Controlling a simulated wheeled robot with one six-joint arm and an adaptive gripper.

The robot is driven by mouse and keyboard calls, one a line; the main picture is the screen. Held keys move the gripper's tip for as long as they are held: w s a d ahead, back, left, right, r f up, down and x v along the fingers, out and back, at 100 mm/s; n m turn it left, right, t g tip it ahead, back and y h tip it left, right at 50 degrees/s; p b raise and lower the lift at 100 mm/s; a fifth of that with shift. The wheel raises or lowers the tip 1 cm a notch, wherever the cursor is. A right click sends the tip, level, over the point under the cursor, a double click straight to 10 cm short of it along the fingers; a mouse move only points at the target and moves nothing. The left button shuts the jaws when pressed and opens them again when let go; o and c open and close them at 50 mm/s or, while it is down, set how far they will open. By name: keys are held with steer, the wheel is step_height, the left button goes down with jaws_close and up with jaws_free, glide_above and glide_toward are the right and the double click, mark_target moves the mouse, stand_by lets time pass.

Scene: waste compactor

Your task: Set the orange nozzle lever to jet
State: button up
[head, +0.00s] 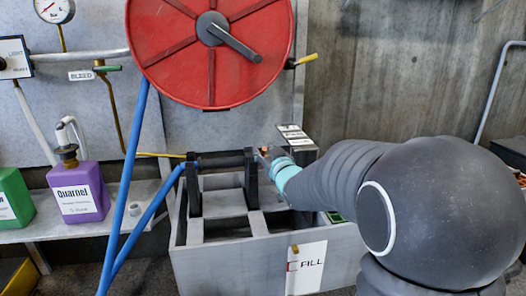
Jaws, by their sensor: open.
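A blue hose (172,186) runs to a dark, horizontal nozzle (222,161) that rests across two black upright supports on a grey box (267,247). A small orange piece (264,151) at the nozzle's right end looks like the lever; its setting cannot be read. My arm reaches in from the right. My gripper (267,159), beyond the teal ring, is at this right end, close to the orange piece. It is open; its fingers are small and mostly hidden, so contact cannot be told.
A red hose reel (170,48) with a dark crank hangs above. A small labelled plate (294,134) stands behind my wrist. A purple jug (77,190) and a green container (14,200) stand on the left shelf. Concrete wall lies behind on the right.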

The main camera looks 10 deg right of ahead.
steer(key=shift+w, duration=0.4)
steer(key=shift+c, duration=0.2)
jaws_close()
steer(key=shift+a+r+p, duration=0.15)
steer(key=shift+p, duration=0.2)
